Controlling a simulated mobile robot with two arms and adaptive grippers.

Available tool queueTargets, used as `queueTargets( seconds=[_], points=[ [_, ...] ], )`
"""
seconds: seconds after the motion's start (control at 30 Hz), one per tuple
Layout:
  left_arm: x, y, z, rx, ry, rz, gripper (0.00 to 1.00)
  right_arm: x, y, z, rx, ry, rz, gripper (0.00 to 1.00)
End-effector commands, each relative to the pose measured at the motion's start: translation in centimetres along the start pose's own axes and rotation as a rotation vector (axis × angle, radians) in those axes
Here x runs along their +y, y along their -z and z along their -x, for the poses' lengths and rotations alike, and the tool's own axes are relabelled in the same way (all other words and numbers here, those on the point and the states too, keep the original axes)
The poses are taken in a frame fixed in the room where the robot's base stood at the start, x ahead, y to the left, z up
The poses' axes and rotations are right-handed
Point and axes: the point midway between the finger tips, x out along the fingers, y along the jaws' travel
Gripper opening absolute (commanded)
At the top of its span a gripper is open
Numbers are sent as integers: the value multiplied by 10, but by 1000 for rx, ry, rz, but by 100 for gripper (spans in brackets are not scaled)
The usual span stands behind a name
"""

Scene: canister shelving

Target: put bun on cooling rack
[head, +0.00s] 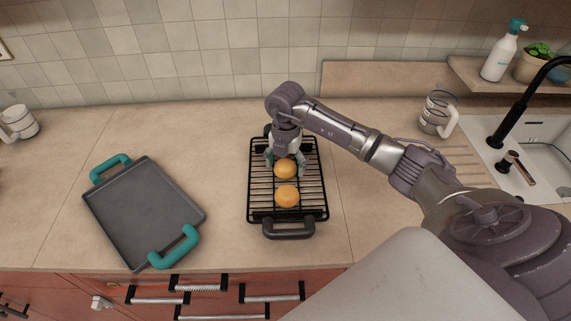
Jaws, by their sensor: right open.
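A black wire cooling rack (258,207) with a dark handle lies on the counter in the middle of the head view. One round golden bun (287,197) rests on it nearer the front. A second bun (285,170) is just behind it, by my right gripper (284,163). My right gripper points down over the rear half of the rack, with its fingers spread to either side behind this second bun. It is open; I cannot tell whether a finger touches the bun. My left gripper is not in view.
An empty grey baking tray (143,212) with teal handles lies left of the rack. A glass jug (438,114), a spray bottle (503,52), a plant and a sink with black tap are at the right. White mugs (18,122) stand far left. The counter behind the tray is clear.

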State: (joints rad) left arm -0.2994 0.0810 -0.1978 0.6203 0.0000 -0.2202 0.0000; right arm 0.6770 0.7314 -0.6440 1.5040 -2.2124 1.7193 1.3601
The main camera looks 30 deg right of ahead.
Motion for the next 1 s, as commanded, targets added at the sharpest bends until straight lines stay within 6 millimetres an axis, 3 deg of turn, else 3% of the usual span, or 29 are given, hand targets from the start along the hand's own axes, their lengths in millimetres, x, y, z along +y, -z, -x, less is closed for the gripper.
queueTargets(
  seconds=[0.27,0.6,0.8,1.0],
  points=[
    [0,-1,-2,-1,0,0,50,0,-1,8,-2,-2,0,82],
    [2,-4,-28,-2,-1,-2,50,1,-1,75,-5,-5,0,82],
    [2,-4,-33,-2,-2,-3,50,0,-1,110,-3,-2,0,82],
    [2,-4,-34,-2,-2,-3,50,0,0,123,0,0,0,82]
  ],
)
